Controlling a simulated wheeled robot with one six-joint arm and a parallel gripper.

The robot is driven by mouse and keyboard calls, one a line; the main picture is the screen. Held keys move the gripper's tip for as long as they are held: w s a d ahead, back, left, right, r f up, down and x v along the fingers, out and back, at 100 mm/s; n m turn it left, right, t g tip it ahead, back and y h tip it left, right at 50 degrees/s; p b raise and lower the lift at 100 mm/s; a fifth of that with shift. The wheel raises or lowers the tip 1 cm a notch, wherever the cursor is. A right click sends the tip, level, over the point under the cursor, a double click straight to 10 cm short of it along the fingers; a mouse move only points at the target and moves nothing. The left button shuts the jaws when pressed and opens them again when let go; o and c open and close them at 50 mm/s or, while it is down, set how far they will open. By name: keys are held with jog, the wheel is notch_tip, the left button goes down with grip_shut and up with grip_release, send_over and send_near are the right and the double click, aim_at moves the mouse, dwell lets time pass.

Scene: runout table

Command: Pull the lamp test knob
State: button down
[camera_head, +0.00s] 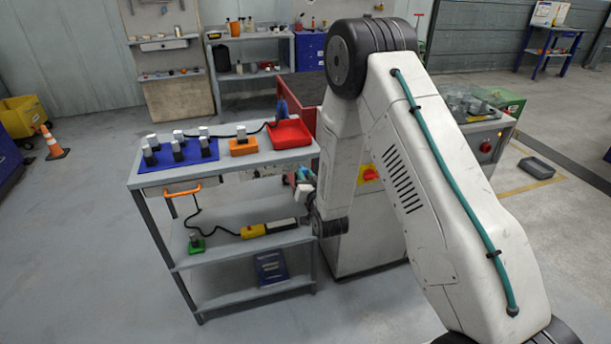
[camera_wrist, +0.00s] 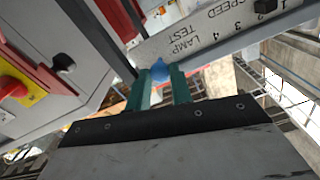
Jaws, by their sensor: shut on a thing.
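The lamp test knob (camera_wrist: 159,70) is a small blue knob on a pale panel strip (camera_wrist: 205,38), beside the printed words LAMP TEST in the wrist view. My gripper (camera_wrist: 161,78) has its two green fingers closed on either side of the knob, and the fingers hide part of it. In the head view my gripper (camera_head: 303,178) is at the right end of the grey table (camera_head: 225,167), just below its top. The knob cannot be made out there. How far the knob stands out from the panel cannot be told.
A black speed knob (camera_wrist: 265,5) sits on the same strip. A grey cabinet with a red switch on yellow (camera_wrist: 14,88) stands close by. The table top carries a red tray (camera_head: 290,134), an orange block (camera_head: 243,147) and a blue mat (camera_head: 175,157).

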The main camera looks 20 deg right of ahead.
jog(key=c, duration=1.2)
grip_release()
jog(key=s, duration=0.7)
jog(key=shift+s, duration=0.4)
